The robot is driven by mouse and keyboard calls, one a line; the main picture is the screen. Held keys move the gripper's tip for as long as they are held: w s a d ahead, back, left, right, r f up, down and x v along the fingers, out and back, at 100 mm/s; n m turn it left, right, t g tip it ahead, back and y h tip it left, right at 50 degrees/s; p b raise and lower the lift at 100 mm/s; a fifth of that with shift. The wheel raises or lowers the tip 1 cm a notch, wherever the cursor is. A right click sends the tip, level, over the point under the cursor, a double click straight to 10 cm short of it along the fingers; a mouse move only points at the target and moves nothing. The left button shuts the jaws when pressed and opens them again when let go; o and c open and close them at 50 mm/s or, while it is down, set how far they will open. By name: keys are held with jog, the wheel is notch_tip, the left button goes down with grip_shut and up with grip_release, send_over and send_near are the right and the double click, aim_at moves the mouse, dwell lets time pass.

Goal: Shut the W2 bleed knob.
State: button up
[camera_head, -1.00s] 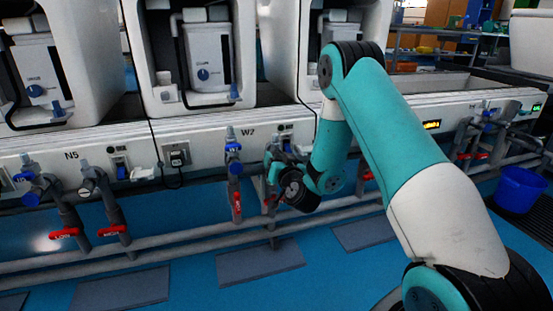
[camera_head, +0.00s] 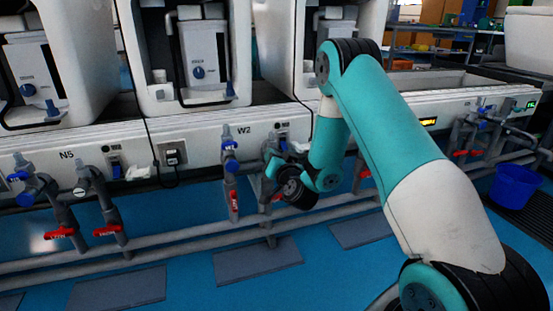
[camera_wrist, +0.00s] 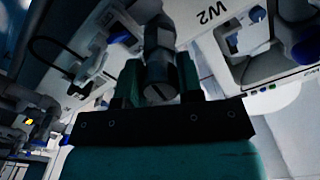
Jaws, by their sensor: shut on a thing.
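The W2 label (camera_head: 244,131) is on the white front rail; it also shows in the wrist view (camera_wrist: 214,13). In the wrist view, a dark grey round knob with a slotted end (camera_wrist: 160,85) sits between the two fingers of my gripper (camera_wrist: 158,78). This appears to be the W2 bleed knob. My gripper is shut on it, one finger on each side. In the head view my gripper (camera_head: 270,168) is at the pipe just right of the blue-handled W2 valve (camera_head: 230,150), and my wrist hides most of the knob. How far the knob is turned cannot be told.
A red lever (camera_head: 234,203) hangs below the blue W2 valve, close left of my gripper. The N5 pipes with red levers (camera_head: 60,232) stand further left. A blue bucket (camera_head: 514,186) is at far right.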

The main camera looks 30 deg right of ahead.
jog(key=m, duration=0.4)
jog(key=shift+f+m, duration=0.1)
jog(key=shift+m, duration=0.2)
jog(key=m+b, duration=0.1)
jog(key=m, duration=0.2)
jog(key=shift+m, duration=0.3)
jog(key=m, duration=0.3)
jog(key=shift+m, duration=0.3)
jog(key=shift+m+b, duration=0.45)
jog(key=shift+m, duration=1.35)
jog(key=o, duration=0.9)
jog(key=shift+s+a, duration=0.1)
